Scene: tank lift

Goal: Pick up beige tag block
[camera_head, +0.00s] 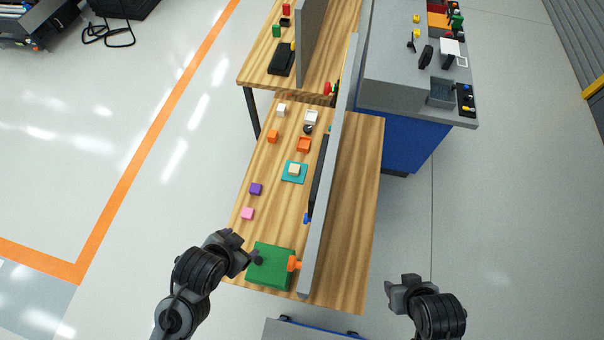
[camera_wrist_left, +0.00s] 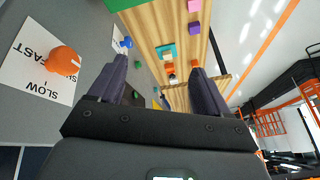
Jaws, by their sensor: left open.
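The beige tag block (camera_head: 294,169) sits on a teal square pad (camera_head: 287,177) in the middle of the near wooden table. In the left wrist view, the teal pad (camera_wrist_left: 160,49) lies beyond the fingers, with the beige block small on it. My left gripper (camera_head: 246,252) is at the table's near left corner, well short of the beige block. In the left wrist view its two fingers (camera_wrist_left: 161,75) are spread with nothing between them. My right gripper (camera_head: 402,286) is off the table's right side, away from the block; its jaw opening is unclear.
A purple block (camera_head: 256,189) and a pink block (camera_head: 247,213) lie left of the pad. A green box (camera_head: 270,270) stands near my left gripper. A grey upright panel (camera_head: 329,180) divides the table.

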